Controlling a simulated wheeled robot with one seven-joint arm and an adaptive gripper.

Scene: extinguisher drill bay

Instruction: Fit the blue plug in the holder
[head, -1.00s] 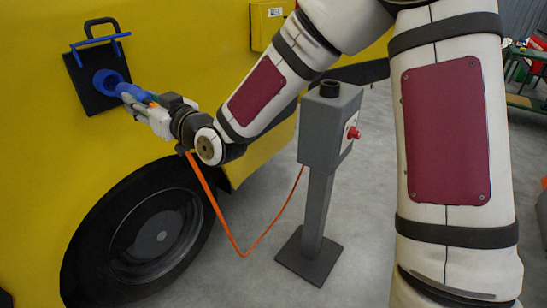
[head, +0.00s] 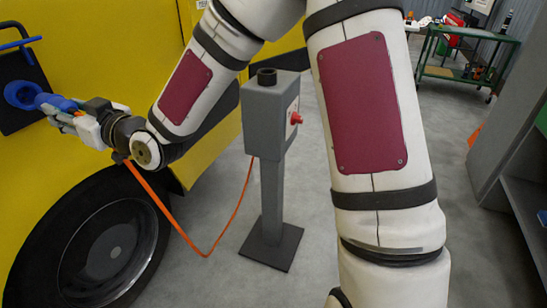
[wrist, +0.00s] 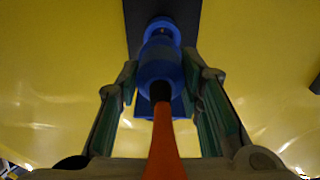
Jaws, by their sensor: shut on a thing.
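The blue plug (head: 52,101) is in my gripper (head: 62,113) at the left of the head view, in line with the blue socket (head: 22,95) on the yellow vehicle. In the wrist view the plug (wrist: 159,67) sits between my gripper's green-padded fingers (wrist: 160,82), which are shut on it. Its orange cable (wrist: 165,140) runs back toward the camera. The socket is partly hidden behind the plug, and I cannot tell whether they still touch. A grey post (head: 270,115) has a black round receptacle (head: 266,77) on top, empty as far as I see.
The orange cable (head: 235,205) hangs in a loop to the post, which has a red knob (head: 296,118). The wheel (head: 100,245) is below my gripper. A green cart (head: 465,75) and a grey cabinet (head: 520,150) are at right. Floor between is clear.

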